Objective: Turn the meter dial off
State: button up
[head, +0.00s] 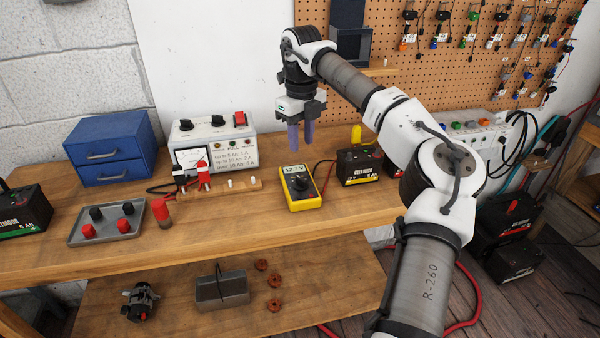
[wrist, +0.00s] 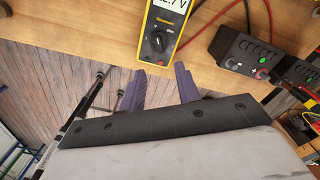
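The yellow multimeter (head: 301,188) lies on the workbench, right of the middle, with its display lit and reading about 12.7 V. Its black round dial (head: 300,183) sits below the display, turned to a setting I cannot read. In the wrist view the meter (wrist: 160,25) is at the top, and its dial (wrist: 157,42) lies above my fingertips. My gripper (head: 301,143) points down over the bench, above and behind the meter, apart from it. Its two purple fingers are spread with nothing between them; they also show in the wrist view (wrist: 160,75).
A black and yellow battery (head: 360,166) stands right of the meter, with red and black leads running near it. A white power supply (head: 212,142), a wooden strip (head: 235,186) and a grey tray (head: 107,226) with red and black caps are to the left. Bare bench lies in front.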

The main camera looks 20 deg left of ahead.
aim_at(301, 178)
notch_tip(301, 178, down, 11)
jog(key=shift+r+p, duration=0.1)
jog(key=shift+p, duration=1.05)
grip_shut()
